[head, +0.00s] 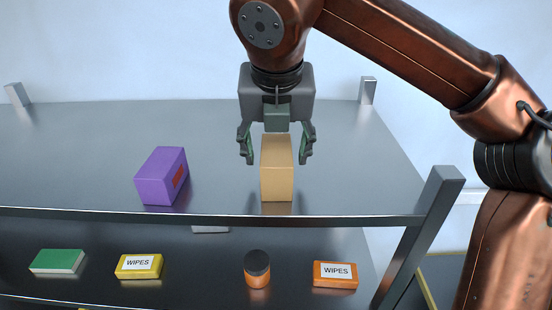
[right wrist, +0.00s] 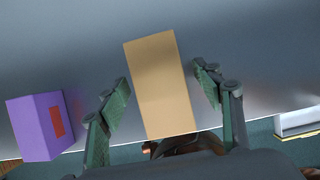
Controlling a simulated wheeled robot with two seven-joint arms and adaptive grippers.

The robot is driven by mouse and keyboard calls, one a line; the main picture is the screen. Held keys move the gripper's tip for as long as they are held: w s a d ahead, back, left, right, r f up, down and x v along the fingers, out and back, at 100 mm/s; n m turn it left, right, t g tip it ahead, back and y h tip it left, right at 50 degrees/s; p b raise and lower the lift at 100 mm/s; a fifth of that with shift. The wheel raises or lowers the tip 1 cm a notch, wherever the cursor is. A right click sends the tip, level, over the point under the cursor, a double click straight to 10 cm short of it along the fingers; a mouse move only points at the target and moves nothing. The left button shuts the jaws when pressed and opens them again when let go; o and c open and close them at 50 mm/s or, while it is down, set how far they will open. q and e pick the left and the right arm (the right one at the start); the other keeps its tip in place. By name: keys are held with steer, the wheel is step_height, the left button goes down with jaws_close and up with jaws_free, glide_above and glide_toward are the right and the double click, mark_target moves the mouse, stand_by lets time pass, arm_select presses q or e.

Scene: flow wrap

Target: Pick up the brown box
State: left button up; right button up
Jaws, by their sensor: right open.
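The brown box (head: 277,172) stands upright on the upper shelf, near its front edge. My right gripper (head: 276,160) is open above it, with one finger on each side of the box's upper part. In the right wrist view the brown box (right wrist: 161,85) lies between the two open fingers (right wrist: 163,92), slightly tilted in the picture, with a visible gap on each side. My left gripper is not in view.
A purple box (head: 161,177) with a red patch stands to the left on the upper shelf (head: 80,150). On the lower shelf are a green box (head: 57,261), a yellow wipes pack (head: 139,266), an orange jar (head: 257,268) and an orange wipes pack (head: 335,274). The back of the upper shelf is clear.

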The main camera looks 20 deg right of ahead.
steer(key=shift+s+d+f, duration=0.1)
steer(key=shift+s+f, duration=0.05)
steer(key=shift+f, duration=0.05)
steer(key=shift+f+b, duration=0.3)
stand_by(0.4)
steer(key=shift+c, duration=0.6)
steer(key=c, duration=1.5)
